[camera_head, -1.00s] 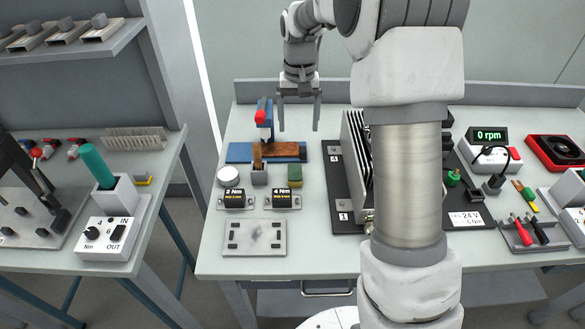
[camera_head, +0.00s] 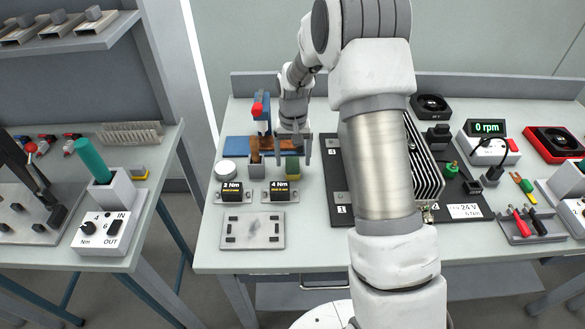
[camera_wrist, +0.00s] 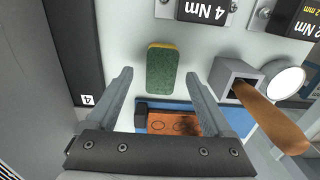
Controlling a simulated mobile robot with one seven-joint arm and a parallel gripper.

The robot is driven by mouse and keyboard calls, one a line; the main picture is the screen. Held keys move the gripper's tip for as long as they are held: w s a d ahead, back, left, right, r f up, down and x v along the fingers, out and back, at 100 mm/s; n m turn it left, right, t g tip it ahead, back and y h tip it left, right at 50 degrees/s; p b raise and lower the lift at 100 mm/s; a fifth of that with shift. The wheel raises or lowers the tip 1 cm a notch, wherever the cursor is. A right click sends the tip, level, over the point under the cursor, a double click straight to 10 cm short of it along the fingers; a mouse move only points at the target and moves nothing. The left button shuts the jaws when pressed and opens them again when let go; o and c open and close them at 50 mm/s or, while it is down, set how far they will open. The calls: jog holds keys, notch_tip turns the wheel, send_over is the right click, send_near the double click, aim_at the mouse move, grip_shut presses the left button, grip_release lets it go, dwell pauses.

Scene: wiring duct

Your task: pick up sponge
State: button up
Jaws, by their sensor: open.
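The sponge (camera_wrist: 161,70) is a small green block with a yellow edge, lying on the table; in the head view the sponge (camera_head: 292,168) is behind the 4 Nm box. My gripper (camera_wrist: 165,85) is open in the wrist view, with one finger on each side of the sponge's near end. The sponge lies between and a little beyond the fingertips, apart from both. In the head view my gripper (camera_head: 293,165) is low over the sponge and its fingers point down. How high the fingertips are above the table I cannot tell.
A grey square holder (camera_wrist: 238,77) with a wooden handle stands close beside the sponge. A round white-topped tin (camera_head: 226,169) and the 2 Nm (camera_head: 234,191) and 4 Nm (camera_head: 281,191) boxes are near. A blue board (camera_head: 236,147) lies behind; a black plate (camera_head: 337,190) lies right.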

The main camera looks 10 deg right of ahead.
aim_at(293, 164)
jog(key=shift+f, duration=1.45)
grip_shut()
jog(key=shift+r, duration=0.1)
notch_tip(293, 164, up, 10)
